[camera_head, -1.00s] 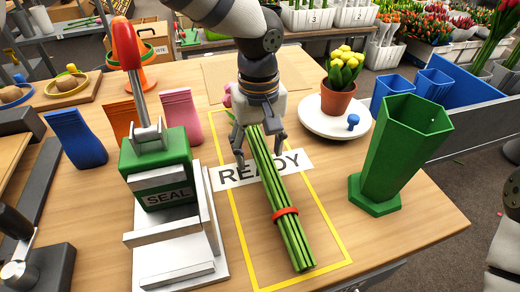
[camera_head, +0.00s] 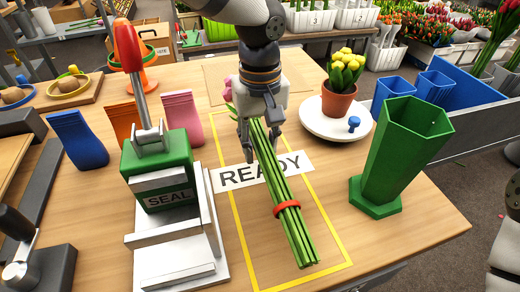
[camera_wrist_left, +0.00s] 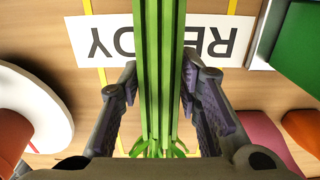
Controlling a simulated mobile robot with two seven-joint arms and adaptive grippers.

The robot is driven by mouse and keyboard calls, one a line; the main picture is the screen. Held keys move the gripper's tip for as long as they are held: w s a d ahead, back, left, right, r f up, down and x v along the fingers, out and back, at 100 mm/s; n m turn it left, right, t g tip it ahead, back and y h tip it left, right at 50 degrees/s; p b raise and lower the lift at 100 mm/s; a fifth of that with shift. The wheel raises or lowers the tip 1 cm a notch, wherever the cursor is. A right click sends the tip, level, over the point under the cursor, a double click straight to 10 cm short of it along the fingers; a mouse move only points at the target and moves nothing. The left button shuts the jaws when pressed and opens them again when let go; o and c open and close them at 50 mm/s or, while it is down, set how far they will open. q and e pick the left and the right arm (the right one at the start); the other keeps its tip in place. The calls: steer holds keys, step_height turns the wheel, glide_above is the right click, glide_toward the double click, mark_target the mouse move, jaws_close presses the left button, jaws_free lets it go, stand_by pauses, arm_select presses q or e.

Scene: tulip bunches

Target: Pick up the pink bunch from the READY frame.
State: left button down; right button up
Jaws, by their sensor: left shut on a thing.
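The pink bunch shows as long green stems (camera_head: 270,172) with a red band (camera_head: 287,207) near their lower end. Pink blossom (camera_head: 228,90) peeks out at the far end; my gripper and arm hide most of the heads. The stems lie over the yellow READY frame (camera_head: 243,240) and cross its white label (camera_head: 232,176). My left gripper (camera_head: 261,134) is shut on the stems near the blossom end. The left wrist view shows the stems (camera_wrist_left: 160,60) between its two fingers. I cannot tell whether the bunch touches the table. My right gripper is out of view.
A green sealing press (camera_head: 157,170) stands left of the frame. A green hexagonal vase (camera_head: 398,155) stands right. A potted yellow plant (camera_head: 338,100) sits on a white round stand (camera_head: 312,122) behind. Pink (camera_head: 182,117), orange (camera_head: 122,120) and blue (camera_head: 78,138) sleeves stand left.

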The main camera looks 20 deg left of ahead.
arm_select(q)
steer(key=s+r, duration=0.2)
steer(key=s+d+r+p, duration=0.1)
steer(key=s+r, duration=0.1)
steer(key=r, duration=0.1)
steer(key=s+d+r+p, duration=0.1)
steer(key=s+r, duration=0.1)
steer(key=r, duration=0.1)
steer(key=shift+r, duration=0.25)
steer(key=s+d+r, duration=0.2)
steer(key=s, duration=0.5)
steer(key=shift+s+d, duration=0.2)
steer(key=shift+d, duration=0.05)
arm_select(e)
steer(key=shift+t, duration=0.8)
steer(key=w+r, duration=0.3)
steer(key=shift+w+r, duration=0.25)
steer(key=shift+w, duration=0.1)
arm_select(q)
steer(key=shift+r, duration=0.1)
